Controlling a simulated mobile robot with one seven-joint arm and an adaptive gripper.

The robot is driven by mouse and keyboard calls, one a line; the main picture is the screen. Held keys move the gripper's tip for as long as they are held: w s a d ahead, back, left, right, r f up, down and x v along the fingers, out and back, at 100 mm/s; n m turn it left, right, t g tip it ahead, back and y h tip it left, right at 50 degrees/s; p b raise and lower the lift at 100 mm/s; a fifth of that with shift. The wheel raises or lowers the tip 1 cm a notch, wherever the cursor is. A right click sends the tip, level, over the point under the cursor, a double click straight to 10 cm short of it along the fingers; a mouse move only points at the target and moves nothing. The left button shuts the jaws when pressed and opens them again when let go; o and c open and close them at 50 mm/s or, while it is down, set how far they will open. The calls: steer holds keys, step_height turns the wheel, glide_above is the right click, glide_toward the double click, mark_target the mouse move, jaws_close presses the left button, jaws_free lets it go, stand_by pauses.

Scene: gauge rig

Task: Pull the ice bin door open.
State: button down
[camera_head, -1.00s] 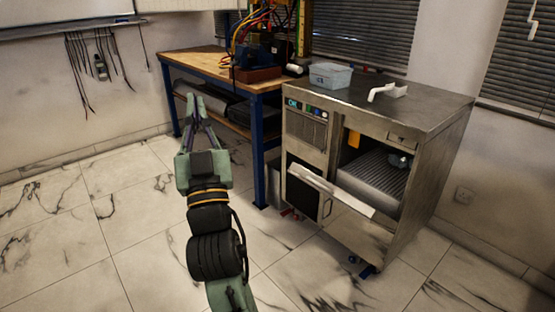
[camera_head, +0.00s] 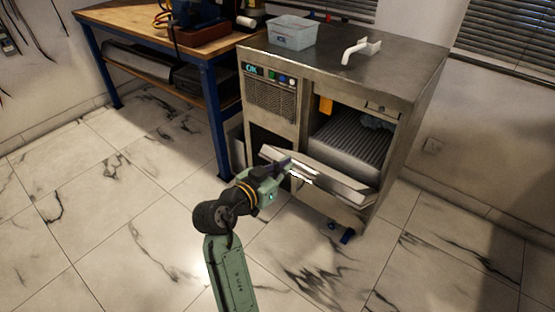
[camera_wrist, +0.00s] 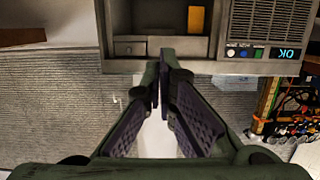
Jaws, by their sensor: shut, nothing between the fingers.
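The ice bin door (camera_head: 345,184) is a metal flap on the front of the steel ice machine (camera_head: 272,97). It is tilted outward at its top, and the bin opening (camera_head: 350,142) shows above it. My gripper (camera_head: 288,163) is at the left part of the door in the head view; I cannot tell whether it touches. In the wrist view my gripper (camera_wrist: 160,80) has its fingers together with nothing between them. The machine front with its lit panel (camera_wrist: 270,53) shows upside down beyond the fingertips.
On the machine top stand a clear bin (camera_head: 292,36) and a white scoop-like piece (camera_head: 358,50). An orange item (camera_head: 325,105) hangs inside the opening. A workbench (camera_head: 145,18) with blue legs stands to the left. The tiled floor in front is open.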

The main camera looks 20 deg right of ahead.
steer(key=p+x, duration=0.2)
steer(key=x, duration=0.6)
steer(key=shift+d+r, duration=0.1)
steer(key=shift+d, duration=0.2)
steer(key=shift+s+a+f+p, duration=0.15)
steer(key=shift+a+f, duration=0.1)
steer(key=shift+f, duration=0.4)
steer(key=shift+s+a+f+p, duration=0.1)
steer(key=shift+a+f+p, duration=0.1)
steer(key=shift+f, duration=0.45)
steer(key=shift+s+a+f+p, duration=0.1)
steer(key=shift+a+f, duration=0.15)
steer(key=shift+f, duration=0.4)
steer(key=b, duration=0.8)
glide_toward(299, 167)
steer(key=s+f, duration=0.2)
steer(key=f, duration=0.2)
steer(key=shift+s+d+f, duration=0.1)
steer(key=shift+s+d, duration=0.25)
steer(key=shift+s, duration=0.05)
